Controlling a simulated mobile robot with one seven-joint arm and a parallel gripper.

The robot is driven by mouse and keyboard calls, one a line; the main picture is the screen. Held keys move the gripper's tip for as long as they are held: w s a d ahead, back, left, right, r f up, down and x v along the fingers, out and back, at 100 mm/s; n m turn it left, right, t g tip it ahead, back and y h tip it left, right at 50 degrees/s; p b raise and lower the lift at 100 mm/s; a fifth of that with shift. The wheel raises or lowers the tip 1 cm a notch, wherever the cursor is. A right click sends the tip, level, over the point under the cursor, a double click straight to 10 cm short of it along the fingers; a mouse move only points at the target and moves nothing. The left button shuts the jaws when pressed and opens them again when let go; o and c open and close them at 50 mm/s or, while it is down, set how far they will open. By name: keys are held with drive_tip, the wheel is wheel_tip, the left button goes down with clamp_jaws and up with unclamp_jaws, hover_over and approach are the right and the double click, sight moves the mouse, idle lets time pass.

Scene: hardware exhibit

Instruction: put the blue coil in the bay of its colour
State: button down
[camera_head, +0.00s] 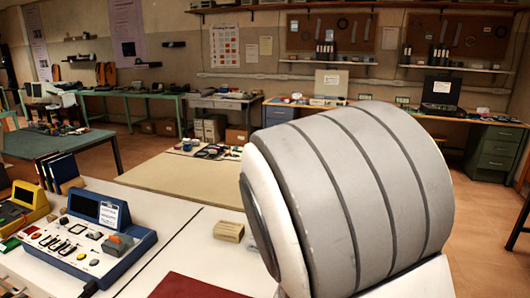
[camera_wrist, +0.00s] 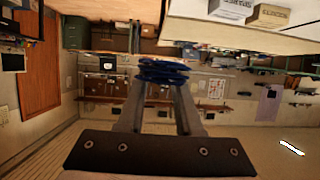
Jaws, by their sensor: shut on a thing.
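The blue coil (camera_wrist: 163,71) shows in the wrist view between the tips of my gripper (camera_wrist: 162,82). It looks like a small stack of dark blue loops. The two grey fingers are shut on it, and it is held up in the air, clear of any surface I can make out. In the head view my own grey arm link covers the right middle, and neither the gripper nor the coil shows there. I cannot make out a blue bay in either view.
A white table (camera_head: 210,262) carries a blue console (camera_head: 100,232), a yellow device (camera_head: 22,204), a small wooden block (camera_head: 229,231) and a red mat (camera_head: 195,287). A beige-topped table (camera_head: 185,178) stands behind. Workbenches line the far wall. Floor shows at the right.

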drive_tip(key=shift+w+d+r, duration=0.25)
drive_tip(key=shift+d+r, duration=0.2)
drive_tip(key=shift+d, duration=0.35)
drive_tip(key=shift+w+d+r, duration=0.2)
drive_tip(key=shift+d+r, duration=0.25)
drive_tip(key=shift+d, duration=0.3)
drive_tip(key=shift+s, duration=0.2)
